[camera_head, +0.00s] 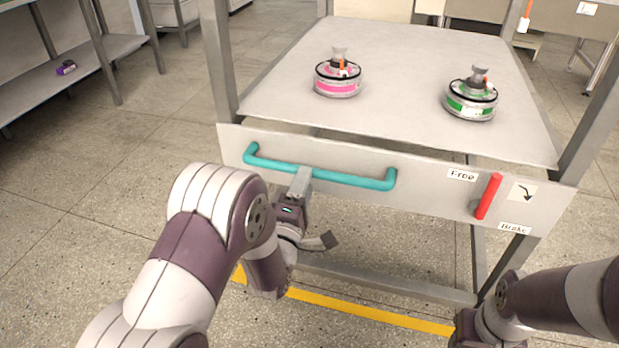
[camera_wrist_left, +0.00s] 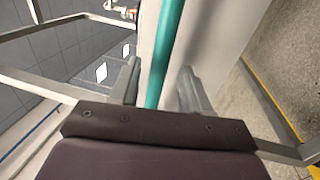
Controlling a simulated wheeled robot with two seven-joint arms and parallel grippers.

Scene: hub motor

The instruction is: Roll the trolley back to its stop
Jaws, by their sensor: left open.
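The trolley (camera_head: 400,112) stands before me, a grey metal frame with a flat deck. A teal bar handle (camera_head: 345,178) runs along its front panel and shows in the left wrist view (camera_wrist_left: 165,45). My left gripper (camera_head: 302,180) is at the handle's middle. In the left wrist view its open fingers (camera_wrist_left: 160,88) lie on either side of the bar, with gaps visible. A red lever (camera_head: 489,196) on the panel's right stands nearly upright, its upper end near the "Free" label (camera_head: 462,175); the "Brake" label (camera_head: 514,228) is below. My right arm shows at lower right; its gripper is out of view.
Two hub motors stand on the deck, one pink-banded (camera_head: 338,86), one green-banded (camera_head: 470,105). A yellow floor line (camera_head: 370,313) runs under the trolley's front. A grey shelf (camera_head: 75,77) stands at left. Floor between shelf and trolley is clear.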

